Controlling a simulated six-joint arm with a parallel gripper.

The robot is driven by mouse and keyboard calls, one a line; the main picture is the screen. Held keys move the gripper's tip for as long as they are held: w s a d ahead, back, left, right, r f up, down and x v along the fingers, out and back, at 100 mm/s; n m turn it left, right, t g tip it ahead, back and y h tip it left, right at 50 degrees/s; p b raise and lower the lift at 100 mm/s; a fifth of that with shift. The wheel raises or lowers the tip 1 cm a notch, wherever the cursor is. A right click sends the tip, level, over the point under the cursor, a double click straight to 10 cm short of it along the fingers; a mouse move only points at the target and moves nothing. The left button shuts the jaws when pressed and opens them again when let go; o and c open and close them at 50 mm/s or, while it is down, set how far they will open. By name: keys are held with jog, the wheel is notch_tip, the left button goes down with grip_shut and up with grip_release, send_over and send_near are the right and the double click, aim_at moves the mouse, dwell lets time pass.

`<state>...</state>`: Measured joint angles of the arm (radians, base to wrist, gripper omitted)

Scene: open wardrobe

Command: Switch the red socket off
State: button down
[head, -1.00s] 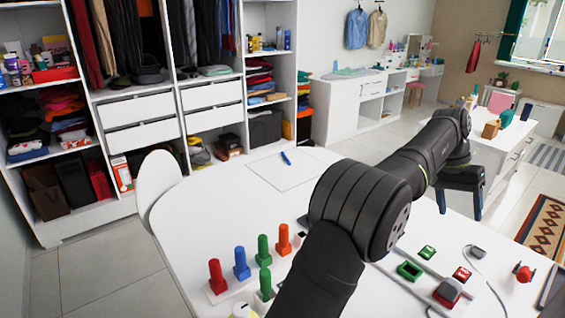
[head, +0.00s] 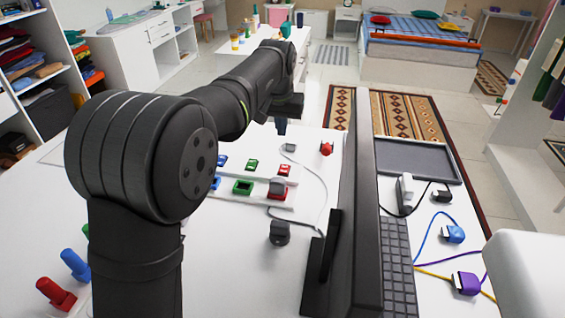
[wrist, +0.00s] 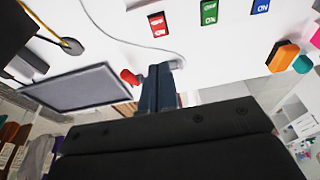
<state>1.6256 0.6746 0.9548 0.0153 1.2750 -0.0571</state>
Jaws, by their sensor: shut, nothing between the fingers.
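The red switch (head: 284,170) sits at the right end of a row with a green switch (head: 252,165) and a blue switch (head: 222,163). The red socket (head: 279,192) is in front of it, with a dark plug in it. In the wrist view the red switch (wrist: 157,24) shows white lettering too small to read surely. My gripper (head: 281,130) is shut and empty, fingers pointing down above the table beyond the switches. Its fingers (wrist: 161,75) are apart from the red switch in the wrist view.
A grey cable end (head: 290,147) and a red knob (head: 326,148) are near my gripper.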

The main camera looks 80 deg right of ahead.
jog(key=shift+f, duration=0.1)
send_near(283, 171)
jog(key=x, duration=0.2)
jog(key=d+x, duration=0.1)
jog(key=x, duration=0.2)
jog(key=shift+f, duration=0.6)
jog(key=shift+a+f, duration=0.2)
jog(key=shift+f, duration=0.3)
jog(key=shift+d+r, duration=0.1)
jog(key=shift+d, duration=0.05)
jog(key=shift+d+r, duration=0.25)
jog(key=shift+d, duration=0.35)
